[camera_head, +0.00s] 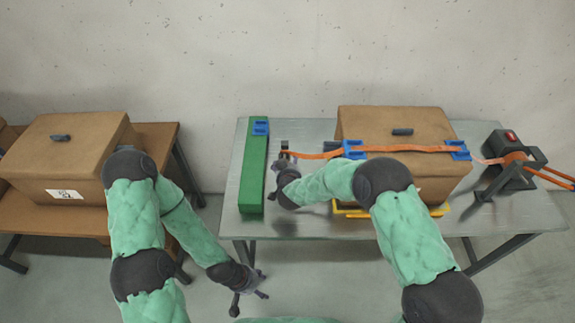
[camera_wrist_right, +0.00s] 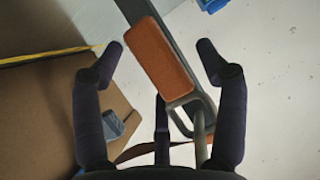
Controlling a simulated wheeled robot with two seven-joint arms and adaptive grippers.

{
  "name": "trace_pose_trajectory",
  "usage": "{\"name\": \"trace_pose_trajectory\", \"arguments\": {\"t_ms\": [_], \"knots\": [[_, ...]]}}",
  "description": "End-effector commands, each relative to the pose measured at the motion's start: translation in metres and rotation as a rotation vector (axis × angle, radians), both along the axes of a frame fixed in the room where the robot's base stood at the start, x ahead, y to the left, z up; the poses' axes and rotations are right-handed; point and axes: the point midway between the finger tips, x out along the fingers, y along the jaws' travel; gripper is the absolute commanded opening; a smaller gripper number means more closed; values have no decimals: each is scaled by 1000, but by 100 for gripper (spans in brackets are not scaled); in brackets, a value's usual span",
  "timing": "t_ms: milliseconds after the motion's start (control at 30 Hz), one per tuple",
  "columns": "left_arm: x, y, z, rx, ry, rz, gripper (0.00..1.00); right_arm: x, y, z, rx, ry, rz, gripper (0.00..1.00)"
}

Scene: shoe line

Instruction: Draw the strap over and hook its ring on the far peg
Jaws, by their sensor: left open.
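The orange strap (camera_head: 410,149) lies across the top of the brown carton (camera_head: 430,185), and its free end reaches left past the carton. In the right wrist view, an orange tab (camera_wrist_right: 163,62) joins a grey metal ring (camera_wrist_right: 209,103) beside a grey post (camera_wrist_right: 200,142). I cannot tell whether the ring is around the post. My right gripper (camera_head: 276,180) is at the strap's left end, its fingers spread apart on either side of the tab (camera_wrist_right: 162,62) without visibly gripping it. My left gripper (camera_head: 252,294) is open and empty, low in front of the table.
Blue guides (camera_head: 354,150) sit at the carton's top edges. A ratchet unit with a red button (camera_head: 511,136) stands at the right. A green beam (camera_head: 253,175) lies left of the strap end. Another carton (camera_head: 70,145) stands on the left table. Bare tabletop (camera_head: 305,222) shows in front.

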Motion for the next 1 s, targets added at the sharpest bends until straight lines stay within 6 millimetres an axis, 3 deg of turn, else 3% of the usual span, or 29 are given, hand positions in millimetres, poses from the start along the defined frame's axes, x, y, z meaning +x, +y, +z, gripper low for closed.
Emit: {"name": "trace_pose_trajectory", "arguments": {"t_ms": [367,800,1000], "knots": [[0,0,0,0,0,0,61,-13,-1,7,0,0,0,73],[0,0,0,0,0,0,61,-79,-3,43,1,-2,2,73],[0,0,0,0,0,0,61,-99,-4,53,1,0,2,73]]}}
